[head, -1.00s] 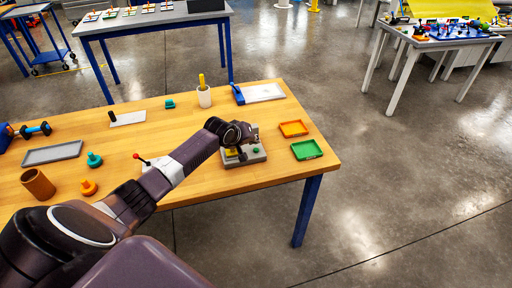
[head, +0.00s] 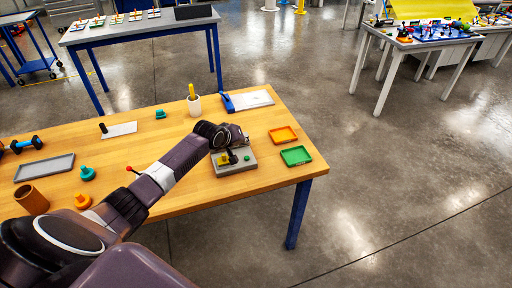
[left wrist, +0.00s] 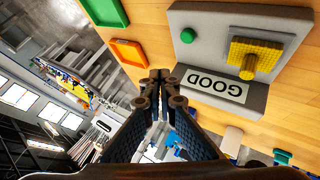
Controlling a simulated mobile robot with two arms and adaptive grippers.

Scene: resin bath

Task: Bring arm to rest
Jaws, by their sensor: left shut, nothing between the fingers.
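My left arm reaches from the lower left over the wooden table (head: 190,196). Its gripper (head: 241,140) is at the back edge of a grey fixture (head: 238,168) near the table's right end. In the left wrist view the gripper (left wrist: 160,76) is shut and empty, its fingertips together. There the fixture (left wrist: 205,45) shows a green button (left wrist: 187,36), a yellow pad with a peg (left wrist: 248,68) and a label reading GOOD (left wrist: 213,85). I cannot tell whether the fingers touch the fixture. My right gripper is not in view.
An orange tray (head: 283,135) and a green tray (head: 296,156) lie right of the fixture. A white cup (head: 194,105) and a clipboard (head: 250,100) stand behind. A grey tray (head: 44,168), teal and orange knobs and a brown cylinder (head: 32,201) are at the left. Open floor lies right.

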